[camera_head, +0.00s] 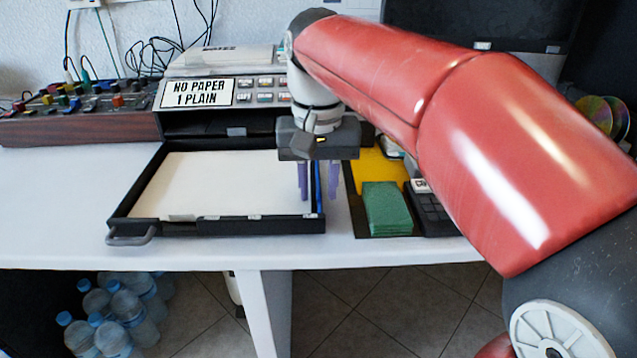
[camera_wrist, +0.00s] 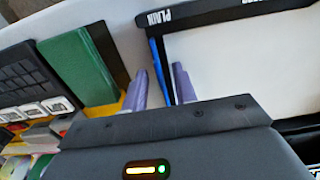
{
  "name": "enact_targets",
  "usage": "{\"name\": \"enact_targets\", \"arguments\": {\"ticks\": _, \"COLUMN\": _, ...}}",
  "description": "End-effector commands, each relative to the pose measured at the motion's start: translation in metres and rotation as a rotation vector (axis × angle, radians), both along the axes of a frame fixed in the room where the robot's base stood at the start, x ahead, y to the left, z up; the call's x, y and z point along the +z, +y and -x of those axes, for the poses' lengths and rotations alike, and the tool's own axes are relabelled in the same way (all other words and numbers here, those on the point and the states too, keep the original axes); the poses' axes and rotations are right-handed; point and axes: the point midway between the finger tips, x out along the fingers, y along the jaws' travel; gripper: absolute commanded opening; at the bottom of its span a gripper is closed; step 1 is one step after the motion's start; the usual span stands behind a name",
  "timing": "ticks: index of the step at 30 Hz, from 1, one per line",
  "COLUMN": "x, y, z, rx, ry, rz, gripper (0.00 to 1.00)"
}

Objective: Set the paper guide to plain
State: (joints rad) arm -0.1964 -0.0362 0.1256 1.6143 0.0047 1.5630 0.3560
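The paper tray (camera_head: 245,226) of the printer (camera_head: 232,125) is pulled out, with white paper (camera_head: 225,185) lying in it. The paper guide appears to be the thin blue strip (camera_head: 318,188) along the tray's right side. It also shows in the wrist view (camera_wrist: 156,62), close to a white "PLAIN" mark on the tray rim. My gripper (camera_head: 318,190) points down over that side, its two purple fingers apart. In the wrist view, the gripper (camera_wrist: 161,85) has one finger on each side of the blue strip; contact cannot be told. The printer display (camera_head: 198,93) reads "NO PAPER 1 PLAIN".
Right of the tray are green pads (camera_head: 387,208) on a dark and yellow holder, and a black calculator-like device (camera_head: 430,212). A control board with knobs (camera_head: 80,112) stands at the left. The white tabletop (camera_head: 50,195) left of the tray is clear.

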Motion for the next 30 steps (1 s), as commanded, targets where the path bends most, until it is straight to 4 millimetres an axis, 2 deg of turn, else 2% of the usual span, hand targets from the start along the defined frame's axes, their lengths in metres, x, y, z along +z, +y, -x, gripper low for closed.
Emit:
{"name": "enact_targets", "arguments": {"ticks": 3, "x": 0.0, "y": 0.0, "z": 0.0, "rx": 0.0, "ry": 0.0, "rz": 0.0, "gripper": 0.28}}
{"name": "enact_targets", "arguments": {"ticks": 9, "x": 0.0, "y": 0.0, "z": 0.0, "rx": 0.0, "ry": 0.0, "rz": 0.0, "gripper": 0.02}}
{"name": "enact_targets", "arguments": {"ticks": 10, "x": 0.0, "y": 0.0, "z": 0.0, "rx": 0.0, "ry": 0.0, "rz": 0.0, "gripper": 0.0}}
{"name": "enact_targets", "arguments": {"ticks": 20, "x": 0.001, "y": 0.001, "z": 0.0, "rx": 0.0, "ry": 0.0, "rz": 0.0, "gripper": 0.0}}
{"name": "enact_targets", "arguments": {"ticks": 25, "x": 0.003, "y": 0.012, "z": 0.0, "rx": 0.001, "ry": 0.001, "rz": 0.001, "gripper": 0.0}}
{"name": "enact_targets", "arguments": {"ticks": 30, "x": 0.001, "y": 0.013, "z": -0.001, "rx": 0.0, "ry": 0.0, "rz": 0.0, "gripper": 0.0}}
